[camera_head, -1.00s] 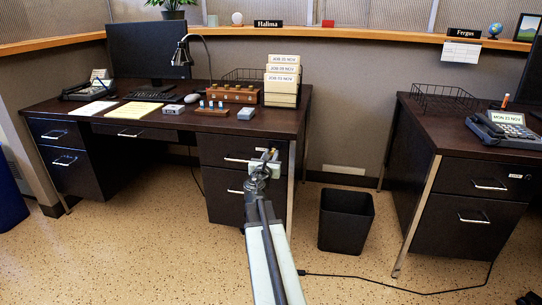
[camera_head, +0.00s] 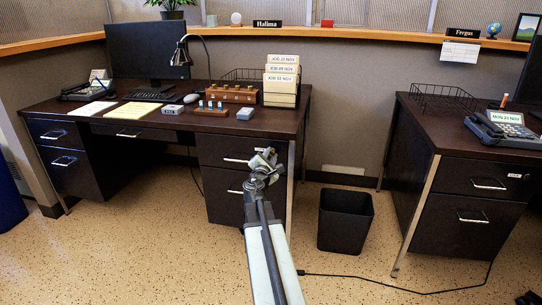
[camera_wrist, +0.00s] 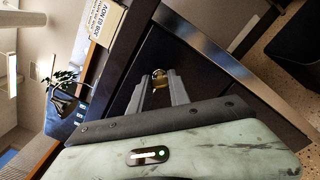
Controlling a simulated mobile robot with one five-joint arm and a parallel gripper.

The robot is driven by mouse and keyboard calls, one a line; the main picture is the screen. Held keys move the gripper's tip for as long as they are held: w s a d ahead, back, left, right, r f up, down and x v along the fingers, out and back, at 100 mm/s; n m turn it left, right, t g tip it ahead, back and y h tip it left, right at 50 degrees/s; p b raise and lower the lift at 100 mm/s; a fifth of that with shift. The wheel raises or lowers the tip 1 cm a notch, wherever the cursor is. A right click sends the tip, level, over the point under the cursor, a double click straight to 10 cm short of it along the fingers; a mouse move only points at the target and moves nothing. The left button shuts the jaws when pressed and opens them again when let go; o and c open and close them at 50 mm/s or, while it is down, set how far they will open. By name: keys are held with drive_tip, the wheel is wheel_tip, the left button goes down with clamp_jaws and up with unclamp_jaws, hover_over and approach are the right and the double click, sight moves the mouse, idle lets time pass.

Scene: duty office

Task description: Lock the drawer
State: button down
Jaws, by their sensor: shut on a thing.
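The dark desk on the left has a right-hand pedestal with an upper drawer (camera_head: 220,152) and a lower drawer (camera_head: 222,190). Both look shut in the head view. My gripper (camera_head: 266,157) is at the right end of the upper drawer's front and hides part of it. In the wrist view, my gripper (camera_wrist: 159,88) has its two fingers close together at a small brass piece (camera_wrist: 159,77), which looks like a key or lock. The piece is against the dark drawer front. Whether a key sits in a lock there is too small to tell.
A black bin (camera_head: 346,220) stands right of the pedestal. A second desk (camera_head: 470,150) with drawers stands at the right. A card holder (camera_head: 281,80) and a wooden rack (camera_head: 232,94) are on the left desk. A cable crosses the open floor.

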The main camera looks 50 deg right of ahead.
drive_tip(key=m, duration=0.8)
drive_tip(key=shift+w+a+m, duration=0.2)
drive_tip(key=shift+w+m, duration=0.05)
drive_tip(key=shift+m, duration=0.35)
drive_tip(key=c, duration=1.2)
unclamp_jaws()
drive_tip(key=shift+s+d, duration=0.1)
